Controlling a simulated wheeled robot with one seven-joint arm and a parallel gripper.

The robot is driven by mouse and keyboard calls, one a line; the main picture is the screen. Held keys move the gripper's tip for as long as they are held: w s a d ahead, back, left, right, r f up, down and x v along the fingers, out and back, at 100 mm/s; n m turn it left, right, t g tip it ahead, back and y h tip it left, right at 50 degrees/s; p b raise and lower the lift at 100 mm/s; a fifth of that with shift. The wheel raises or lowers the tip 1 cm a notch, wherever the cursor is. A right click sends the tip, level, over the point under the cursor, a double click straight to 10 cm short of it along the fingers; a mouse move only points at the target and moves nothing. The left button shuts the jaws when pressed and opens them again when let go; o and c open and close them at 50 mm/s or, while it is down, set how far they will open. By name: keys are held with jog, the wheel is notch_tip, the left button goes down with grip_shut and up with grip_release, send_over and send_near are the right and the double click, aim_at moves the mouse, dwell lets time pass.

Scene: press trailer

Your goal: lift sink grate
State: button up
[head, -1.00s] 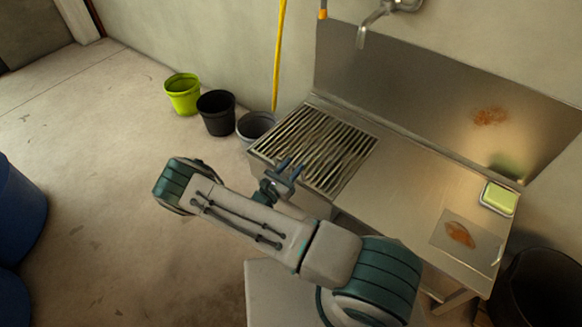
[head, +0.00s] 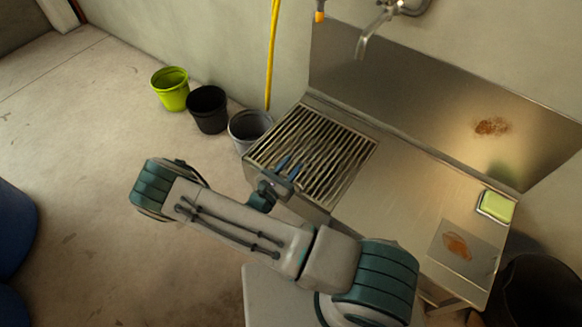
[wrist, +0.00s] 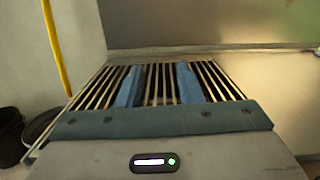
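The sink grate (head: 330,150), a panel of parallel metal bars, lies over the left end of the steel sink unit (head: 400,195). It also shows in the wrist view (wrist: 98,92), with its bars running away from me. My gripper (head: 290,163) is at the grate's front part, over the bars. In the wrist view its two blue fingers (wrist: 158,85) stand apart with a few bars visible between them. I cannot tell whether the fingertips touch the bars or reach between them.
A faucet (head: 375,28) is on the wall above the sink. A green sponge in a dish (head: 496,206) sits at the right. Green, black and grey buckets (head: 207,109) stand left of the sink. A yellow pole (head: 271,55) leans near the grate's far left corner. Open floor lies left.

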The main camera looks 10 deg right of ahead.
notch_tip(320, 180, up, 7)
jog(key=p, duration=0.5)
jog(key=shift+w+d, duration=0.4)
jog(key=shift+d, duration=0.05)
dwell(0.5)
